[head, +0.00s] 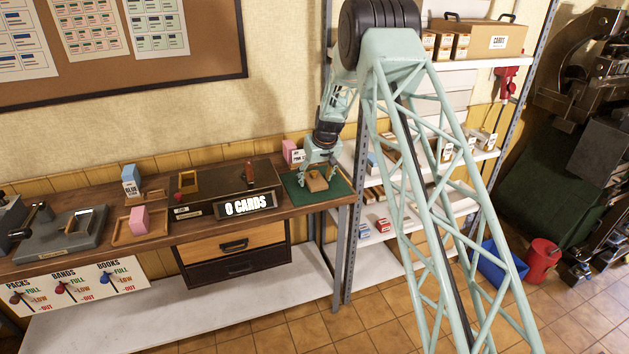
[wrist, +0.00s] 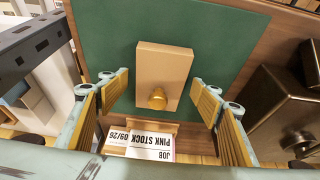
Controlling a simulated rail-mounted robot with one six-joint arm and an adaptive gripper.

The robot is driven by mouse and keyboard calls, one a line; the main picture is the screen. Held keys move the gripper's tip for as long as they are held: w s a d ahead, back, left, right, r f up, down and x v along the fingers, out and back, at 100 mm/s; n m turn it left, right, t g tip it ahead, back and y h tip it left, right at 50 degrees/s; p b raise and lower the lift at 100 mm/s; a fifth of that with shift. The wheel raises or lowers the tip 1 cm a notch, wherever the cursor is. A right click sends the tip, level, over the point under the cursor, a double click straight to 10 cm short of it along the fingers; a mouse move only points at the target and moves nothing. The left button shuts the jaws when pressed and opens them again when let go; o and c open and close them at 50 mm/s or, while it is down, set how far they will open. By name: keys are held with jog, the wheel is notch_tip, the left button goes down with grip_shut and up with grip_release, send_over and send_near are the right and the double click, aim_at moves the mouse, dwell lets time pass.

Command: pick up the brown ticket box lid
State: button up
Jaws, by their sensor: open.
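The brown ticket box lid (wrist: 163,72) is a tan rectangular slab with a round brass knob (wrist: 158,98) near one end, lying on a green mat (wrist: 110,25). In the head view the lid (head: 317,182) is small on the mat (head: 337,190) at the right end of the wooden bench. My gripper (wrist: 160,100) is open, with one ribbed finger on each side of the lid and clear gaps between. In the head view my gripper (head: 318,172) is over the mat, around the lid. I cannot tell the exact height of the fingertips above the mat.
A dark cabinet with a knob (wrist: 285,110) is at the right in the wrist view. A metal shelf post (head: 352,225) rises close to the right.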

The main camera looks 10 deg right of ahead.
aim_at(315, 173)
dwell(0.4)
jog(key=c, duration=0.9)
jog(key=shift+r, duration=0.15)
jog(key=shift+r, duration=1.7)
jog(key=s+a, duration=0.1)
jog(key=s, duration=0.4)
jog(key=s+a+r, duration=0.1)
jog(key=s, duration=0.4)
jog(key=s+a, duration=0.2)
jog(key=s, duration=0.3)
jog(key=shift+s+r, duration=0.15)
jog(key=shift+s, duration=0.1)
jog(key=shift+r, duration=0.1)
